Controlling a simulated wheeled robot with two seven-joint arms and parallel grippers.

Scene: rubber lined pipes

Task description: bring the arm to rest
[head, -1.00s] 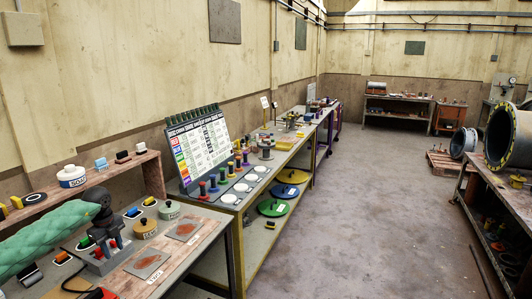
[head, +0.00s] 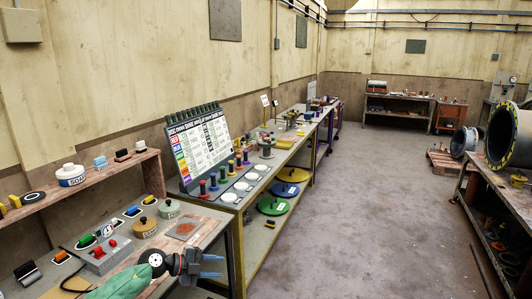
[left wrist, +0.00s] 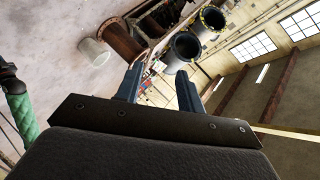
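My left gripper (head: 219,267) is at the bottom of the head view, in front of the near bench's front edge, with its fingers pointing right. In the left wrist view its two blue-grey fingers (left wrist: 160,72) stand apart with nothing between them. My left arm's green padded sleeve comes in from the bottom. My right gripper does not show. A green padded link is at the left edge of the left wrist view; I cannot tell which part of me it is.
The near bench (head: 206,236) holds a grey box with red buttons (head: 104,255), an ochre round container (head: 145,228) and a green one (head: 169,210). A chart board (head: 197,148) stands behind. Open floor (head: 355,220) lies right, before a bench with large pipes (head: 508,137).

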